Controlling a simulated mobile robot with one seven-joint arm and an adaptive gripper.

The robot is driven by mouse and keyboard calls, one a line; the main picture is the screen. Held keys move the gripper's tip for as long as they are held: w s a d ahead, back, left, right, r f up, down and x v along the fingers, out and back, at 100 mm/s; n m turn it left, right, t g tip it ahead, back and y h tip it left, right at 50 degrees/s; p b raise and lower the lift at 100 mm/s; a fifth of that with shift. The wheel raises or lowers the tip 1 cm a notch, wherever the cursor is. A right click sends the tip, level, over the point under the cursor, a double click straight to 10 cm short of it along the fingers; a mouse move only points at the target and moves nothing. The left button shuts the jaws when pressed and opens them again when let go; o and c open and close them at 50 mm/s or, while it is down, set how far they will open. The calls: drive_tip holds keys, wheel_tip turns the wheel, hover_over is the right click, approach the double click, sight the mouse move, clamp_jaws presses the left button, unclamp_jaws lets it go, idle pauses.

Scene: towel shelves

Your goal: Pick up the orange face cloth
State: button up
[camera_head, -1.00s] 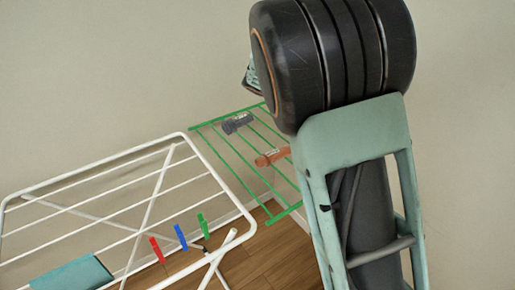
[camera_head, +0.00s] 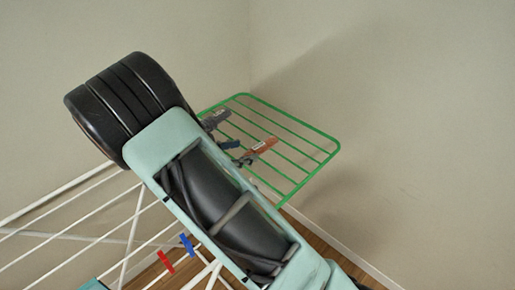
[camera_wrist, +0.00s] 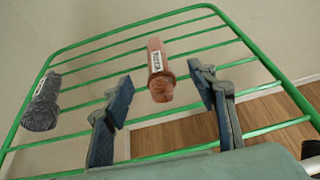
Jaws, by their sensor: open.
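The orange face cloth (camera_wrist: 157,68) is a rolled cloth with a paper label, lying on the green wire shelf (camera_wrist: 113,44). In the head view the orange cloth (camera_head: 262,146) lies near the middle of the green shelf (camera_head: 334,150). My gripper (camera_wrist: 160,92) is open, with one blue-grey finger at each side of the orange cloth's near end in the wrist view. The fingers look apart from the cloth; their exact height over it I cannot tell. In the head view my gripper (camera_head: 236,152) is partly hidden behind my arm.
A dark grey rolled cloth (camera_wrist: 41,103) with a label lies at the left of the green shelf. A white drying rack (camera_head: 70,232) stands to the left, with a red clip (camera_head: 165,262) and a blue clip (camera_head: 187,244). Walls close in behind the shelf.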

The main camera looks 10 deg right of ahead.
sight(256, 148)
drive_tip(key=x, duration=0.8)
drive_tip(key=shift+w+f+p, duration=0.15)
drive_tip(key=shift+p, duration=0.2)
drive_tip(key=shift+a, duration=0.1)
drive_tip(key=c, duration=1.3)
